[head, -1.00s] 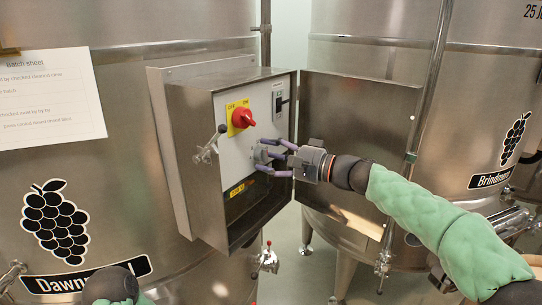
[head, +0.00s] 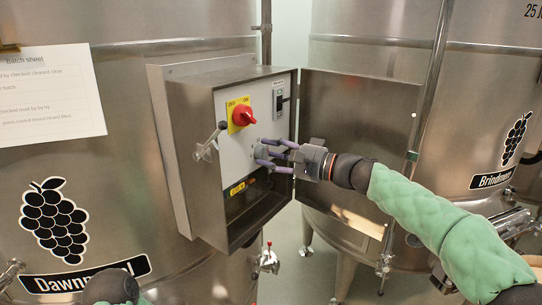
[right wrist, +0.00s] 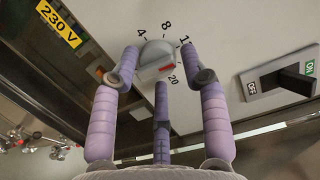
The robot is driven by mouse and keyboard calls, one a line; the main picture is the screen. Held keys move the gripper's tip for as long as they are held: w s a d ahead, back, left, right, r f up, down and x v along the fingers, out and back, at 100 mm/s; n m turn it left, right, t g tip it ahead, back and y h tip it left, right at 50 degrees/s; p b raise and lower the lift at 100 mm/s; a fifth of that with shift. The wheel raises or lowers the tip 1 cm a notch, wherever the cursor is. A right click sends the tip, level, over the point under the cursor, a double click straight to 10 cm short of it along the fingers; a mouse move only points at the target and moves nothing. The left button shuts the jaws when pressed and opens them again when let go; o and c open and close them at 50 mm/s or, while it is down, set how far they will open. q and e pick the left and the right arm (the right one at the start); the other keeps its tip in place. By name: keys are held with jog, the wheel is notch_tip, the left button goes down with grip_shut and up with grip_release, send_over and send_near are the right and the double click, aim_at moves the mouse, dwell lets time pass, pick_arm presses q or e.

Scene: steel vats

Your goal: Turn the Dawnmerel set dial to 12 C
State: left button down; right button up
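The set dial, a grey knob (right wrist: 156,52) with a red mark, shows in the right wrist view on a pale panel. Around it are 4, 8, a partly covered number starting with 1, and 20. The red mark sits at its lower right, near the 20. My right gripper (head: 259,155) is at the panel below the red switch; its fingers (right wrist: 160,60) are spread on both sides of the knob, with small gaps apparent. In the head view the fingers mostly hide the dial. The Dawnmerel vat (head: 120,190) carries the box. My left gripper is out of view.
The open steel control box (head: 190,150) has a red rotary switch (head: 243,116) on yellow and an ON/OFF switch (right wrist: 285,80). Its door (head: 345,130) stands open at the right, behind my right arm. A 230 V label (right wrist: 59,22) is beside the dial.

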dwell(0.3)
jog(key=v, duration=1.2)
jog(key=shift+f, duration=0.1)
jog(key=w+a+m+t+b, duration=0.1)
jog(key=a+m, duration=0.4)
jog(key=m, duration=0.5)
jog(key=w+a+m+t+h+b, duration=0.1)
jog(key=w+a+m, duration=0.3)
jog(key=m, duration=0.6)
jog(key=shift+a+m+b, duration=0.3)
jog(key=shift+a+b, duration=0.15)
jog(key=shift+a, duration=0.8)
jog(key=shift+w, duration=0.1)
